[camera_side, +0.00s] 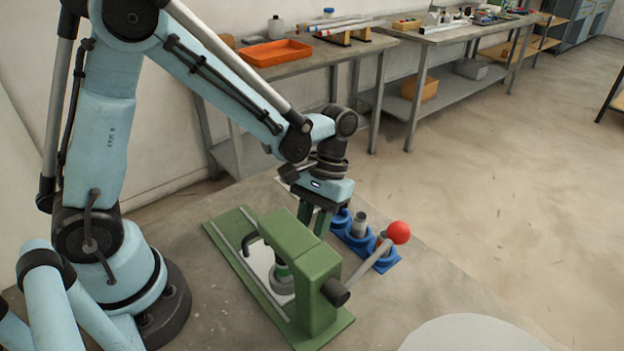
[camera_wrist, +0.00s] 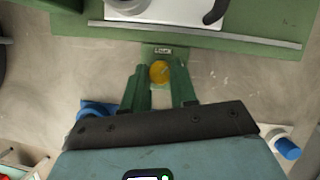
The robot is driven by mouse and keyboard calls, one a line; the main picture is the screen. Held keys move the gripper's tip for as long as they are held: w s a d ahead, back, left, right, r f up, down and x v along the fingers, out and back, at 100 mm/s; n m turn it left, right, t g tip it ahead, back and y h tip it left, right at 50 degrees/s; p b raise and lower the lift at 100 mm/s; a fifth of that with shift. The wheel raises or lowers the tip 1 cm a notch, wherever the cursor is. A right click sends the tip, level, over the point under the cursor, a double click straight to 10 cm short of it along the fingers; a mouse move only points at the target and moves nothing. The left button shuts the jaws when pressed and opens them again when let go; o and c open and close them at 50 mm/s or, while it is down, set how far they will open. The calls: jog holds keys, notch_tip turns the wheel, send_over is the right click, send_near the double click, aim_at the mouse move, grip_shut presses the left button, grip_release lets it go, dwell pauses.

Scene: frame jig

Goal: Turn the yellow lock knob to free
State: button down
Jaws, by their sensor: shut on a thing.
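The yellow lock knob (camera_wrist: 159,72) shows in the wrist view, round, with a thin line across its face. It sits on a small green tab below a label reading LOCK. My gripper (camera_wrist: 158,78) has its two green fingers on either side of the knob and is shut on it. In the side view my gripper (camera_side: 314,218) points down behind the green press (camera_side: 300,265), and the press hides its fingertips and the knob.
The press has a lever with a red ball (camera_side: 398,232) reaching right. A pale round surface (camera_side: 470,333) is at the front right. An orange tray (camera_side: 275,53) lies on the back bench.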

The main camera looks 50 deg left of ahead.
jog(key=m+y, duration=0.1)
jog(key=m, duration=0.3)
jog(key=shift+d+m+y, duration=0.15)
jog(key=shift+m+y, duration=0.15)
jog(key=shift+y, duration=0.1)
jog(key=m, duration=0.2)
jog(key=m+y, duration=0.1)
jog(key=m, duration=0.1)
jog(key=shift+d+t+y, duration=0.15)
jog(key=shift+t+y, duration=0.15)
jog(key=shift+m, duration=0.3)
jog(key=c, duration=0.9)
grip_release()
jog(key=v, duration=1.2)
jog(key=shift+d, duration=0.1)
